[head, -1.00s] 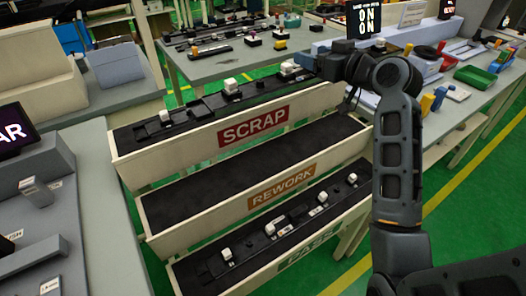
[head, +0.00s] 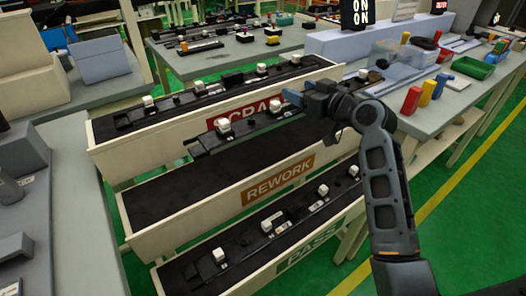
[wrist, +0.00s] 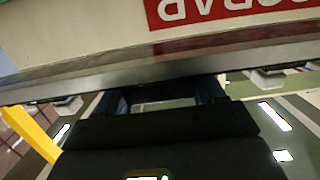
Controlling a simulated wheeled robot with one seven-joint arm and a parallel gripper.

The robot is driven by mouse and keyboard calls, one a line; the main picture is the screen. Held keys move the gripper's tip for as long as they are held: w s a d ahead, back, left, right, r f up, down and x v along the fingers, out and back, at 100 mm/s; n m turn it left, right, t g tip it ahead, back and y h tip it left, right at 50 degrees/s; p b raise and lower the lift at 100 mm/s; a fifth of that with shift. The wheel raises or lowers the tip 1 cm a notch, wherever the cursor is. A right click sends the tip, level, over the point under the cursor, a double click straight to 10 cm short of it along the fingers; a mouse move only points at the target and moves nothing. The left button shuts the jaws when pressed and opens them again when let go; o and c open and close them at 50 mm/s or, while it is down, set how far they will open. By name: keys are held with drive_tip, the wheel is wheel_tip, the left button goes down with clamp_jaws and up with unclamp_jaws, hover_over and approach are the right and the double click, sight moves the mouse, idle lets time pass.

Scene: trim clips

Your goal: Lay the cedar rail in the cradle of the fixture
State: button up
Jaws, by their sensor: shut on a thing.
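My gripper (head: 293,99) is shut on a long dark rail (head: 245,129) with white clips on it. I cannot tell from its look whether this is the cedar rail. The rail hangs roughly level in front of the SCRAP bin's label, above the REWORK bin. In the wrist view, the rail (wrist: 60,88) crosses the whole picture in front of my gripper's fingers (wrist: 165,92), with the bin's front wall behind it. I cannot make out the fixture's cradle for certain. Grey blocks (head: 14,248) stand on the bench at the left and are partly cut off.
The SCRAP bin (head: 120,150) holds dark rail pieces with white clips. The REWORK bin (head: 160,226) looks empty. The PASS bin (head: 325,232) holds another clipped rail.

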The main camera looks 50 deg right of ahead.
drive_tip(key=p, duration=0.2)
hover_over(261, 146)
wheel_tip(261, 146, down, 6)
drive_tip(key=shift+f, duration=0.25)
drive_tip(key=shift+a+f, duration=0.15)
drive_tip(key=shift+f, duration=1.95)
drive_tip(key=shift+f, duration=0.15)
drive_tip(key=o, duration=1.3)
drive_tip(key=shift+c, duration=0.2)
drive_tip(key=b+v, duration=0.1)
drive_tip(key=v, duration=1.1)
drive_tip(key=shift+b, duration=0.3)
drive_tip(key=shift+s, duration=0.1)
